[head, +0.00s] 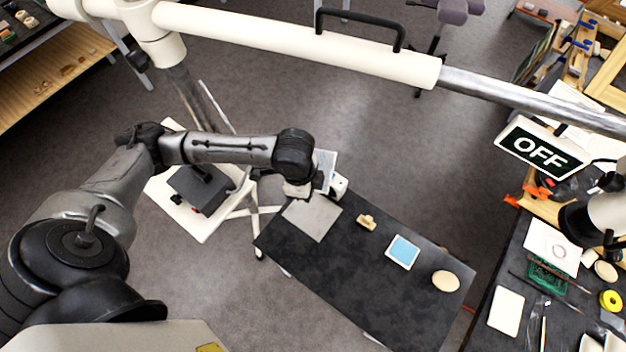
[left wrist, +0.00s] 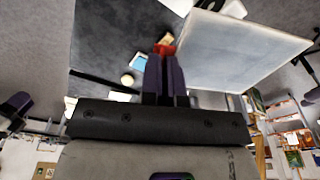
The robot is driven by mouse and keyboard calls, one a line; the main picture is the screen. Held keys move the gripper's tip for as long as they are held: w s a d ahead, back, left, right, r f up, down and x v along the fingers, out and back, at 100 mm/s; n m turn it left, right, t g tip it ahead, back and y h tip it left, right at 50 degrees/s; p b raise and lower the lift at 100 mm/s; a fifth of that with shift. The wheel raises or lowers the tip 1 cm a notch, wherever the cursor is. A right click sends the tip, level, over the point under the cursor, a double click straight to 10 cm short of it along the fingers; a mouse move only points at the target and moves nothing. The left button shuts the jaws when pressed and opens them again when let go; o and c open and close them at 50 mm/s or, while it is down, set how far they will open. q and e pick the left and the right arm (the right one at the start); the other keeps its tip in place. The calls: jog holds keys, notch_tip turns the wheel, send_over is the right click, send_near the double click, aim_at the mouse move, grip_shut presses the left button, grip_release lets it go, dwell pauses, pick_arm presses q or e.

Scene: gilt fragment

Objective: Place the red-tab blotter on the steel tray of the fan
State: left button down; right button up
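My left gripper (left wrist: 165,80) has its dark fingers together on a small red tab (left wrist: 164,50). A pale flat panel lies beside the fingers in the left wrist view (left wrist: 245,50); it looks like the blotter, though its join to the tab is hidden. In the head view the panel (head: 326,168) stands steeply tilted above the far left end of the black table, next to my wrist, which hides the fingers. A flat grey square, likely the steel tray (head: 312,216), lies just below it on the table. I cannot make out a fan clearly. My right gripper is not visible.
On the black table (head: 345,285) are a small wooden block (head: 367,222), a blue square with a white border (head: 403,252) and a beige disc (head: 445,281). A white stand with a dark box (head: 200,188) is at left. A cluttered bench and an OFF sign (head: 541,148) are at right.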

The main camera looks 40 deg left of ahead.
pick_arm(q)
jog(key=w+a+f+m+g+b, duration=0.15)
jog(key=a+f+m+b, duration=0.25)
jog(key=f+m+b, duration=0.5)
jog(key=m+y+b, duration=0.1)
jog(key=m+b, duration=0.8)
jog(key=m, duration=0.5)
send_over(297, 203)
jog(key=shift+g, duration=0.35)
notch_tip(297, 203, down, 14)
jog(key=shift+w+a+r, duration=0.1)
jog(key=shift+w+r, duration=0.05)
jog(key=shift+f, duration=1.9)
jog(key=c, duration=1.4)
grip_release()
jog(key=shift+o, duration=0.2)
notch_tip(297, 203, up, 12)
jog(key=w+p, duration=0.1)
jog(key=shift+w+p, duration=0.25)
jog(key=shift+p, duration=0.05)
